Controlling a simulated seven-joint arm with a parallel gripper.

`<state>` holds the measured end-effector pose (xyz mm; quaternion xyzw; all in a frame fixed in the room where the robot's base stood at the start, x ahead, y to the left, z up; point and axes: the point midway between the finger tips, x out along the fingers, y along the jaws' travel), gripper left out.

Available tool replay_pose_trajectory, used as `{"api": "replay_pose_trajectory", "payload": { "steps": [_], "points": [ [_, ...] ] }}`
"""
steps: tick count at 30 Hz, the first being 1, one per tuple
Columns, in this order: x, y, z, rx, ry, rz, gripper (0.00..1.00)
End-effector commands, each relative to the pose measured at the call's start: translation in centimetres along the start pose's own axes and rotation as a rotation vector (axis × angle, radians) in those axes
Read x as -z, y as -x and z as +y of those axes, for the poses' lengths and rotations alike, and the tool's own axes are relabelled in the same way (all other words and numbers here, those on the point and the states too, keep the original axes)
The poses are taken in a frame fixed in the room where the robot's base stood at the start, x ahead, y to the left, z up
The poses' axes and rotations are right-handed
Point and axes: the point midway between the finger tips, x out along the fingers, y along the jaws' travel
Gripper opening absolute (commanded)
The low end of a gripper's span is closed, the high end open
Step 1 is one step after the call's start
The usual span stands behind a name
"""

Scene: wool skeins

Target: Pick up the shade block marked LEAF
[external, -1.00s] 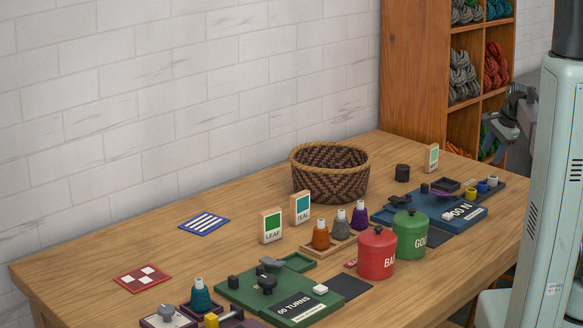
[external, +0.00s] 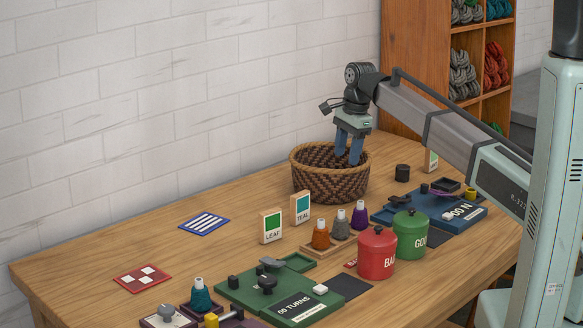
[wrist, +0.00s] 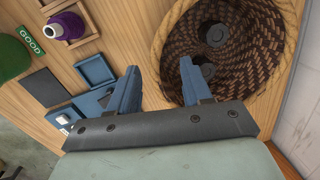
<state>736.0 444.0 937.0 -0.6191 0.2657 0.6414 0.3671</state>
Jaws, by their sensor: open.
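The LEAF block (external: 271,226) stands upright on the table, a pale wooden block with a green patch above its lettering. The similar TEAL block (external: 301,208) stands just right of and behind it. My gripper (external: 348,157) points down, open and empty, over or at the mouth of the wicker basket, well right of and behind the LEAF block. Its two blue fingers also show in the wrist view (wrist: 160,68), where the LEAF block does not appear.
The wicker basket (external: 330,184) stands behind the blocks; dark round shapes (wrist: 215,35) show inside it.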

Motion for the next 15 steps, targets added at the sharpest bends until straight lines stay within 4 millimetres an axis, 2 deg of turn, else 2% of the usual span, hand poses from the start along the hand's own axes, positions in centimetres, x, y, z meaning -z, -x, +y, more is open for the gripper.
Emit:
{"api": "replay_pose_trajectory", "payload": {
  "steps": [1, 9, 15],
  "points": [
    [-2.7, 0.1, -0.1, -0.012, 0.01, 0.004, 0.49],
    [-15.5, 0.8, 0.9, -0.069, 0.028, 0.037, 0.49],
    [-23.3, 1.4, 2.6, -0.099, 0.034, 0.067, 0.49]
  ]
}}
